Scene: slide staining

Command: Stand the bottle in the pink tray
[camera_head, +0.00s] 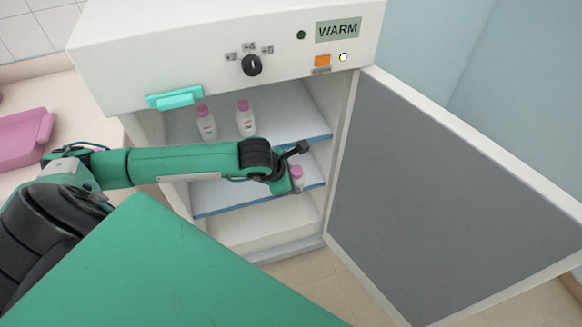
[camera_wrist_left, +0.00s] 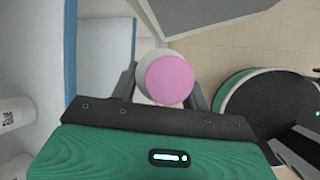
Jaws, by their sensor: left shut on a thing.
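A white bottle with a pink cap (camera_head: 297,174) is at the front of the lower shelf area inside the open cabinet. My left gripper (camera_head: 294,168) is at this bottle and is shut on it. In the left wrist view the pink cap (camera_wrist_left: 170,83) shows from above, between the fingers of my left gripper (camera_wrist_left: 166,92). I cannot tell whether the bottle's base touches the shelf. The pink tray (camera_head: 22,138) lies on the counter at the far left, only partly in view. My right gripper is not in view.
The cabinet (camera_head: 190,40) has its door (camera_head: 420,190) swung open to the right. Two more pink-capped bottles (camera_head: 206,122) (camera_head: 246,118) stand on the upper shelf (camera_head: 290,133). The lower shelf (camera_head: 225,195) has free room left of the gripper. The counter (camera_head: 85,105) is at the left.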

